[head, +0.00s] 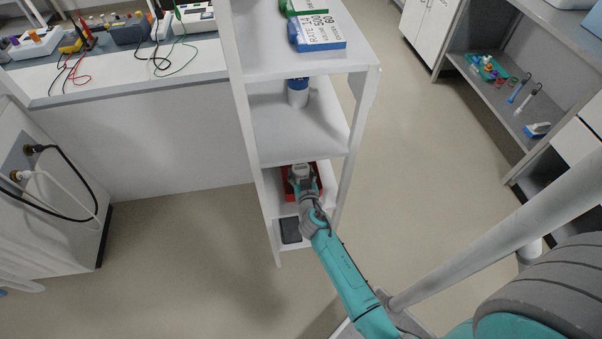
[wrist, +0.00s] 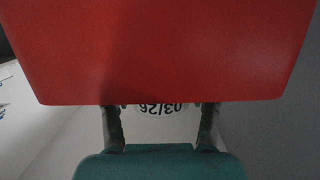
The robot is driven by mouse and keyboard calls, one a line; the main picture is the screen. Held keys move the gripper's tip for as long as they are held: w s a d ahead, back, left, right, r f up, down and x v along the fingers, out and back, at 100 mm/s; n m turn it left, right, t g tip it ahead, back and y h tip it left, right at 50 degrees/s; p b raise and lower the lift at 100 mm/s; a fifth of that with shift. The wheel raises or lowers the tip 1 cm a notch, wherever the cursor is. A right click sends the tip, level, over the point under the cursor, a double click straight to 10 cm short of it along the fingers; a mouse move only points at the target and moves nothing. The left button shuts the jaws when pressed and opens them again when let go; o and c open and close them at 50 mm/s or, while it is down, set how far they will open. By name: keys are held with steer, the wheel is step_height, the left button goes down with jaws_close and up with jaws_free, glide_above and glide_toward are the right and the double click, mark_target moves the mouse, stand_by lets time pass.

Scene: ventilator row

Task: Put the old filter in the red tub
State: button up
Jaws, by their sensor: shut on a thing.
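The red tub (head: 316,169) stands on the low shelf of the white rack, partly hidden by my arm and gripper. In the wrist view, its red wall (wrist: 170,50) fills the upper half and hides the fingertips. My gripper (head: 302,176) is at the tub, shut on a pale filter (head: 300,170) that shows over the tub's interior in the head view. In the wrist view, a white face of the filter (wrist: 160,124) with an upside-down "03/26" label shows between the fingers (wrist: 160,112). I cannot tell whether the filter touches the tub's floor.
A blue-and-white bottle (head: 298,93) stands on the shelf above. A blue-and-white filter box (head: 320,34) is on the upper shelf. A rack post (head: 343,150) stands close right of my gripper.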

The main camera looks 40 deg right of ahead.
steer(key=shift+f, duration=0.2)
steer(key=o, duration=1.2)
steer(key=shift+c, duration=0.2)
steer(key=shift+r, duration=0.1)
steer(key=v, duration=1.2)
